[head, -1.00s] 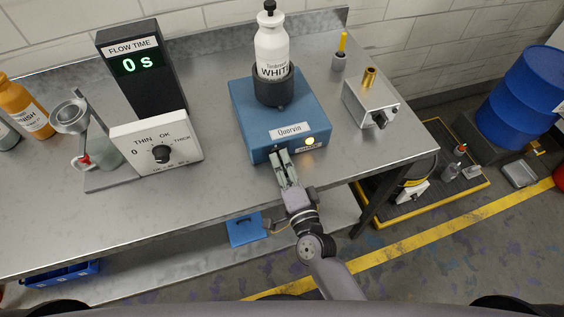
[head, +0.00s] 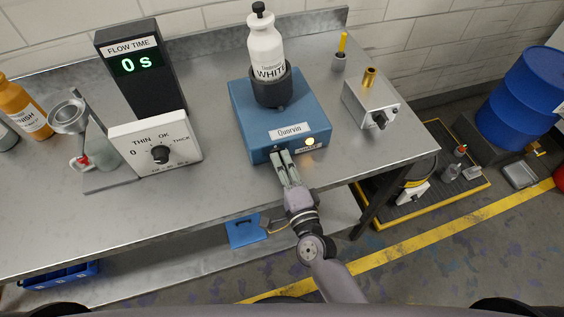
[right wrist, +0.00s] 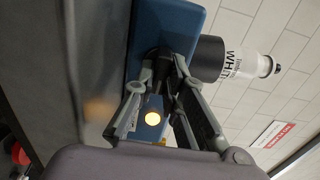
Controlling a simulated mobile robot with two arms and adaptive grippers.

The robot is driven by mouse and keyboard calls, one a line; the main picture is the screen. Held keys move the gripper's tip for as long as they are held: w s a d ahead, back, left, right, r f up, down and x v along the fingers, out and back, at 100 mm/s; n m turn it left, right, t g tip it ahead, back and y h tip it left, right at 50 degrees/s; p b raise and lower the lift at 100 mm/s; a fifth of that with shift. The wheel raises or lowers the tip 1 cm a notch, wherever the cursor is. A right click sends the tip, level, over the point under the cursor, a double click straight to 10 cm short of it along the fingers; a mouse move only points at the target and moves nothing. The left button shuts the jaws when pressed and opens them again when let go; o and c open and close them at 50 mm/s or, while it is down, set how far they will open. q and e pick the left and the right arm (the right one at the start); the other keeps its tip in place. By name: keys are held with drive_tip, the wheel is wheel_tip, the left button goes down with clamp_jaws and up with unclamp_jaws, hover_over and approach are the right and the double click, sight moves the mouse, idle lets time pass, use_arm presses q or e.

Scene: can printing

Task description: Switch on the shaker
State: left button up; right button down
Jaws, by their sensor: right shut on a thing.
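The shaker (head: 245,110) is a blue box labelled Quorvin on the steel table. A white bottle (head: 265,45) marked WHITE sits in its black cup (head: 272,88), leaning left at the top. A round lamp (head: 310,142) on the shaker's front glows warm, also in the right wrist view (right wrist: 153,117). My right gripper (head: 281,155) is at the front face, left of the lamp. In the right wrist view its fingers (right wrist: 161,75) close around a dark switch (right wrist: 157,60), largely hidden between them. My left gripper is not in view.
A flow-time display (head: 137,65) reading 0 s and a white dial box (head: 155,145) stand to the left. A grey box (head: 370,103) with a black knob stands to the right. The table front between them is clear.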

drive_tip(key=c, duration=1.6)
unclamp_jaws()
drive_tip(key=shift+c, duration=0.2)
